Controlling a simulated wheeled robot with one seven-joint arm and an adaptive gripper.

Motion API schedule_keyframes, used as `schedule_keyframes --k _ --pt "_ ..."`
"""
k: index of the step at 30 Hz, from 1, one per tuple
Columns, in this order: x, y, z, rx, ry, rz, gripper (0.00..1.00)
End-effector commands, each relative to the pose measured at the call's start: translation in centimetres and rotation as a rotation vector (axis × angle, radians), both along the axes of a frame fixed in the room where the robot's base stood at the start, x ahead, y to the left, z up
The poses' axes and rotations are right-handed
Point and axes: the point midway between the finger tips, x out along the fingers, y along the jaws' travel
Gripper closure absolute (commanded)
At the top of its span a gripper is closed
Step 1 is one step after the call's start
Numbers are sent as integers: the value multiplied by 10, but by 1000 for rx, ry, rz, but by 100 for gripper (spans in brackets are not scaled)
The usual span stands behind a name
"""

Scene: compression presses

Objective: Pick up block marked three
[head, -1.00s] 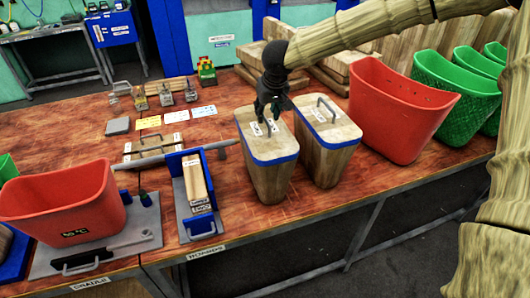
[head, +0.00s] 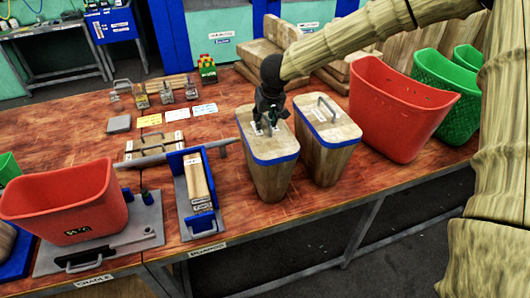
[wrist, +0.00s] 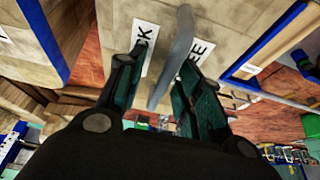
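Two tapered wooden blocks with blue bands stand side by side on the table. My gripper (head: 268,122) is at the top of the left block (head: 268,178). In the wrist view, this block's top (wrist: 215,20) has two white labels, partly covered, with the letters "CK" and "EE" readable. Its grey handle (wrist: 174,58) lies between my two fingers, which also show in the wrist view (wrist: 163,85). The fingers are apart, with a visible gap on either side of the handle. The block rests on the table.
The right block (head: 328,150) stands close by, with its own handle on top. A red bin (head: 395,110) stands further right, another red bin (head: 65,205) at left. A blue holder (head: 190,190) with a wooden piece is left of the blocks.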

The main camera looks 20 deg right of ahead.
Motion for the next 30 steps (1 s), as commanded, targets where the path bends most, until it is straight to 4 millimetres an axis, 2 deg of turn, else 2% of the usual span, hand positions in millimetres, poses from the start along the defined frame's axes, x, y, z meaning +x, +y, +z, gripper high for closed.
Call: schedule_keyframes --k 5,9,11,30 --pt "0 0 0 0 0 1 66" --pt "0 0 -1 0 0 0 92" --pt "0 0 -1 0 0 0 100" --pt "1 1 2 1 -4 0 100"
